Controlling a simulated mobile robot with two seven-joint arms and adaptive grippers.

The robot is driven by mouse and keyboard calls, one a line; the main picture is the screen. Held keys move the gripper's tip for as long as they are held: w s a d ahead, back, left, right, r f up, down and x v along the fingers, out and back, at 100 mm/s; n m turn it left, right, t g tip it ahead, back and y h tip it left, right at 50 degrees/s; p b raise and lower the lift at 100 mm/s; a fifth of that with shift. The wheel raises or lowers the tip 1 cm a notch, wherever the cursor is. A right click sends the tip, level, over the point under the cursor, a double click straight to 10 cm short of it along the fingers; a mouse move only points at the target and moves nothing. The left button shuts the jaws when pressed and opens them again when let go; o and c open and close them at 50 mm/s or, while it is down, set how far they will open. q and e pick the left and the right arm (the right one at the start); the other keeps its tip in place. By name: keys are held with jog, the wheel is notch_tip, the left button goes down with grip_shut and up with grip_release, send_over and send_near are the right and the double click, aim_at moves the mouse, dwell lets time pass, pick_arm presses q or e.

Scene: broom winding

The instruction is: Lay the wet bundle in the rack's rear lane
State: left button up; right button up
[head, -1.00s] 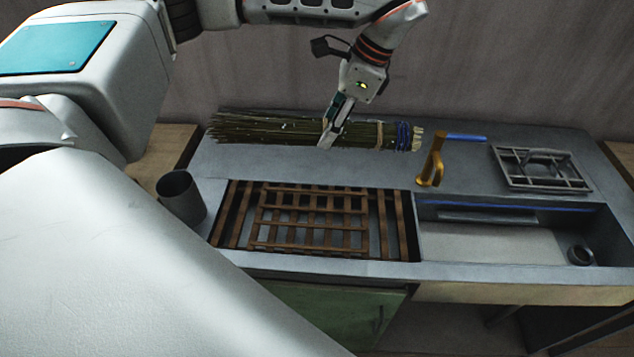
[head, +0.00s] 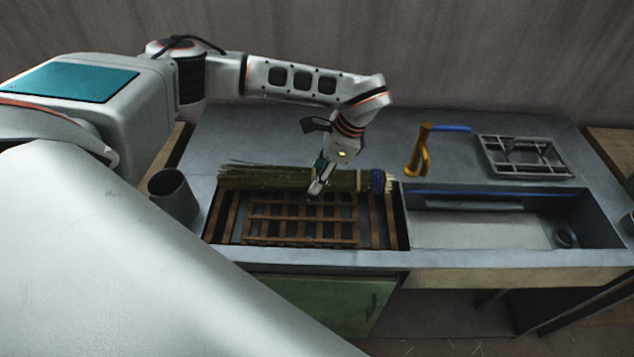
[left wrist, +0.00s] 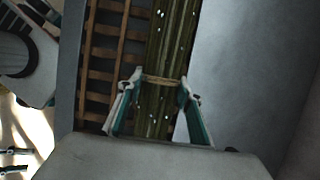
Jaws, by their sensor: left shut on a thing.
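The wet bundle (head: 270,179) is a long sheaf of dark green stalks with a blue band and pale cut ends at its right end. It lies lengthwise along the rear edge of the brown slatted rack (head: 300,234). My left gripper (head: 317,190) is shut around the bundle, right of its middle. In the left wrist view the bundle (left wrist: 173,45) runs between the two fingers (left wrist: 158,105), with water drops and a tan tie on it, beside the rack slats (left wrist: 104,55). I cannot tell whether its underside touches the rack. My right gripper is not in view.
A grey cup (head: 173,195) stands left of the rack. A brass tap (head: 420,152) with a blue handle stands behind the sink (head: 480,232) on the right. A grey metal frame (head: 523,157) lies on the counter at the back right. The counter behind the bundle is clear.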

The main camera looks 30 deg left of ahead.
pick_arm(q)
notch_tip(320, 180, down, 3)
jog(key=shift+r, duration=0.15)
jog(key=shift+f, duration=0.25)
jog(key=shift+f, duration=0.15)
jog(key=o, duration=1.2)
jog(key=shift+o, duration=0.2)
